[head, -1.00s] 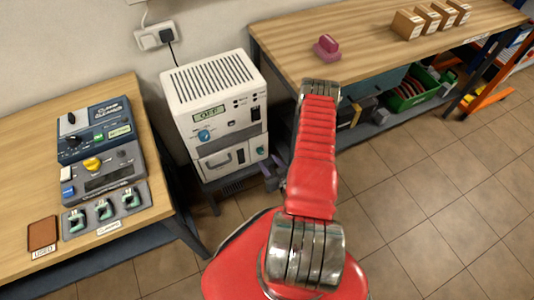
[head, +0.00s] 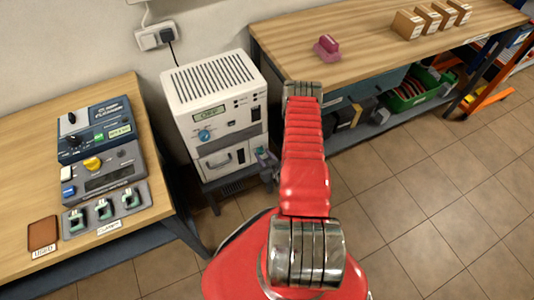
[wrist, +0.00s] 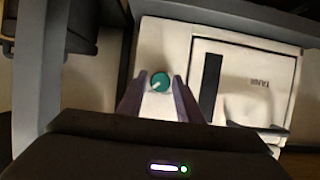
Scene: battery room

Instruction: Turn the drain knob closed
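The drain knob (wrist: 160,82) is a small round teal knob with a pale pointer mark, on the white front of the machine (head: 213,95). In the wrist view the pointer slants toward the lower left. My gripper (wrist: 158,95) is open, with one finger on each side of the knob. I cannot tell whether the fingers touch it. In the head view my gripper (head: 266,160) is at the lower right of the machine's front and largely covers the knob. Beside the knob, the tank drawer (wrist: 245,82) has a dark handle slot and a TANK label.
The machine also has a blue knob (head: 205,135) and a small display above it. A wooden bench (head: 20,135) with control boxes stands at the left. Another bench (head: 375,45) with cartons stands at the back right.

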